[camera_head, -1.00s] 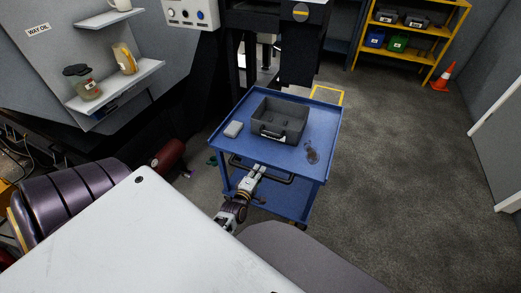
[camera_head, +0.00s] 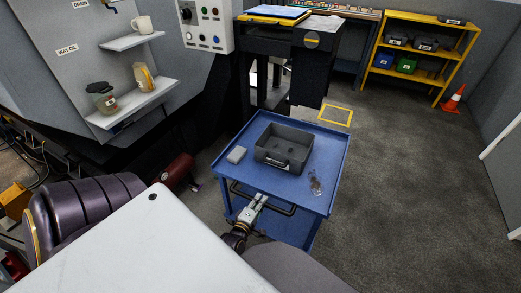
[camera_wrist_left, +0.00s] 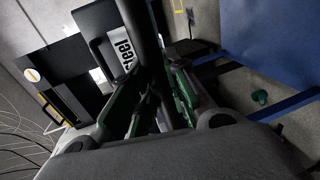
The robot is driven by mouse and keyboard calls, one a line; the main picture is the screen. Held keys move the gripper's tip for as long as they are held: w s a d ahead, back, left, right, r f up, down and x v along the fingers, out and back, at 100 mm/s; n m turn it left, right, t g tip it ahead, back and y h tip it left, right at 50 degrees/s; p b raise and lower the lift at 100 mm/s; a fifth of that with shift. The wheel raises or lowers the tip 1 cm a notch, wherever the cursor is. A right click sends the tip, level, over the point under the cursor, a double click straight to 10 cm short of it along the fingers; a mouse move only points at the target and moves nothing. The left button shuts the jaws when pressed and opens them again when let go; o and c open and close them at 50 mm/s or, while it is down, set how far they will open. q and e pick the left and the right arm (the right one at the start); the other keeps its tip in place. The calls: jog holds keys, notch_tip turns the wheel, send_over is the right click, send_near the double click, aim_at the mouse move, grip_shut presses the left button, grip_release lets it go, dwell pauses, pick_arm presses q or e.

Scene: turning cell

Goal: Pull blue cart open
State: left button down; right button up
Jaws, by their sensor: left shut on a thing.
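The blue cart (camera_head: 222,172) stands upright in front of me, its blue top inside a raised rim. A dark bar handle (camera_head: 284,209) runs along its near side. My left gripper (camera_head: 259,200) is shut on this handle, near its middle. In the left wrist view, the green-padded fingers of the gripper (camera_wrist_left: 158,108) close around the dark bar (camera_wrist_left: 143,42). Part of the blue cart (camera_wrist_left: 265,35) shows at the right there. The lower shelf is mostly hidden by the top and my arm. My right gripper is not in view.
A grey bin (camera_head: 283,149), a pale block (camera_head: 236,155) and a small clear item (camera_head: 315,183) lie on the cart. A machine with shelves (camera_head: 130,105) stands at left. A white surface (camera_head: 140,245) fills the near left. Open floor (camera_head: 410,190) lies right of the cart.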

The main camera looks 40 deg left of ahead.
pick_arm(q)
jog(key=shift+s+f, duration=0.1)
jog(key=c, duration=1.4)
grip_release()
jog(key=shift+o, duration=0.2)
jog(key=v, duration=1.2)
